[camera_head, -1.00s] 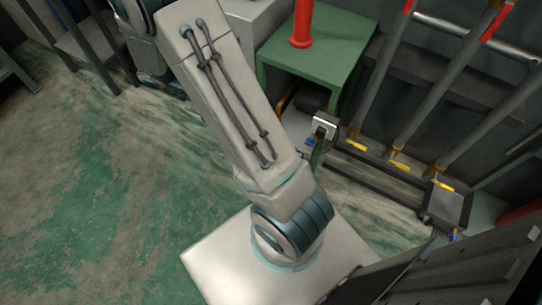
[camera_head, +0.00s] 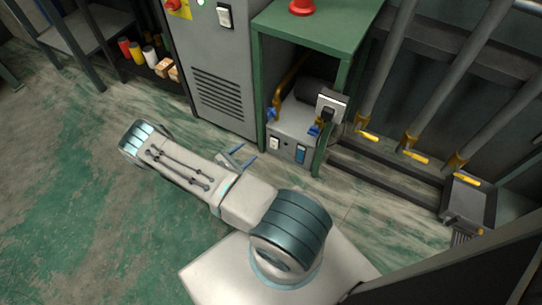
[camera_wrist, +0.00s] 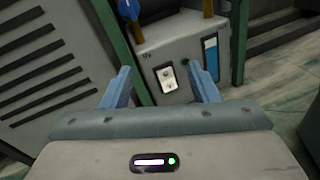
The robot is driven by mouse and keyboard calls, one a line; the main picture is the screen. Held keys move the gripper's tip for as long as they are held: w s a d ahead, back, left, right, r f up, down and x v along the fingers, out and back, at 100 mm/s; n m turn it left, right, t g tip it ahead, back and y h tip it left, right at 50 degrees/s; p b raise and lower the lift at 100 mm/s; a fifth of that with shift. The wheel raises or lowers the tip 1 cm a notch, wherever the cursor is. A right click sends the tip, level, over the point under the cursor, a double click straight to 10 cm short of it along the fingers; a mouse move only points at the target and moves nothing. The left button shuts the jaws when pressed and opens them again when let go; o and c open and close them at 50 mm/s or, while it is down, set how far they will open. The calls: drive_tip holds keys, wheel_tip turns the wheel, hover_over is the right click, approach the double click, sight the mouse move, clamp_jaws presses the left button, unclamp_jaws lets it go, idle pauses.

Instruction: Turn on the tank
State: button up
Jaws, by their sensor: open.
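The tank unit is a grey box (camera_head: 292,127) under a green table, with a black cylinder (camera_head: 311,91) on top. Its front has a white rocker switch (camera_head: 275,143) and a blue-and-white gauge strip (camera_head: 300,153). In the wrist view the box (camera_wrist: 185,48), the switch (camera_wrist: 167,78) and the strip (camera_wrist: 210,58) also show. My gripper (camera_head: 243,157) is to the left of the box in the head view. In the wrist view my gripper (camera_wrist: 160,70) is open and empty, its blue fingers on either side of the switch, which appears beyond them.
The green table (camera_head: 315,28) has legs beside the box. A grey cabinet (camera_head: 222,95) with vents stands to the left. Pipes with yellow handles (camera_head: 415,156) stand right. Floor at left is clear.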

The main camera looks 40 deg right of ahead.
wheel_tip(320, 180, down, 13)
drive_tip(key=s+d+n+t+b, duration=0.1)
drive_tip(key=s+n+t+b, duration=0.2)
drive_tip(key=n+t+b, duration=0.15)
drive_tip(key=b, duration=0.4)
approach(273, 146)
drive_tip(key=shift+n, duration=0.35)
drive_tip(key=x, duration=0.7)
drive_tip(key=shift+w+d+t, duration=0.15)
drive_tip(key=shift+d+t, duration=0.1)
drive_tip(key=shift+d, duration=0.1)
drive_tip(key=c, duration=1)
